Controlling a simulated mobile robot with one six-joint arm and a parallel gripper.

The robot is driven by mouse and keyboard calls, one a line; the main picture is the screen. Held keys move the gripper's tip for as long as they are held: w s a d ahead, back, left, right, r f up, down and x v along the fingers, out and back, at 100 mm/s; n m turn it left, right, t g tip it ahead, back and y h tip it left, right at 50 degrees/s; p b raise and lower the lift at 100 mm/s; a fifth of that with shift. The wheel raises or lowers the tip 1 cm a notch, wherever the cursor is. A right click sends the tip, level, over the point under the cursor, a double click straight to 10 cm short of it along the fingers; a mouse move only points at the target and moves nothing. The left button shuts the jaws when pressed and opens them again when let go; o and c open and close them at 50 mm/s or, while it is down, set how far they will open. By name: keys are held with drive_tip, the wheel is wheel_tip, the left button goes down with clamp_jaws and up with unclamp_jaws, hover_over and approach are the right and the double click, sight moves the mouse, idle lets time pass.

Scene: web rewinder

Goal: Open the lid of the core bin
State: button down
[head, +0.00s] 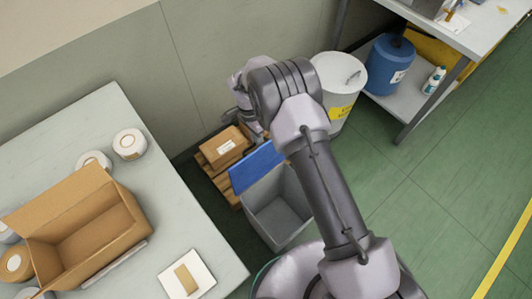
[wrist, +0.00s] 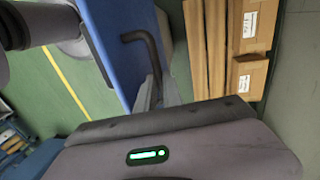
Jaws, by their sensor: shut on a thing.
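The core bin (head: 277,208) is a grey open-topped box on the floor, and its inside shows in the head view. Its blue lid (head: 257,168) stands raised at the bin's far edge, tilted up off the opening. In the wrist view the lid (wrist: 112,40) fills the upper middle, with a dark bent handle (wrist: 143,48) on its face. My gripper (wrist: 160,97) is shut on the handle's lower part. In the head view my arm hides the fingertips and the handle.
A cardboard box (head: 224,147) lies on a wooden pallet behind the bin, close to the lid. A grey drum (head: 340,72) with a yellow label stands behind my arm. A table (head: 185,215) is at left. Green floor at right is clear.

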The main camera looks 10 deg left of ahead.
drive_tip(key=shift+w+a+f+b, duration=0.2)
drive_tip(key=shift+w+a+b, duration=0.25)
drive_tip(key=shift+a, duration=0.1)
drive_tip(key=shift+w+a+f+b, duration=0.2)
drive_tip(key=shift+w+a+b, duration=0.15)
drive_tip(key=shift+a+b, duration=0.15)
drive_tip(key=shift+r, duration=0.1)
drive_tip(key=c, duration=1.5)
unclamp_jaws()
wheel_tip(320, 180, up, 17)
drive_tip(key=w+a+p, duration=0.2)
drive_tip(key=p, duration=0.4)
drive_tip(key=shift+a, duration=0.3)
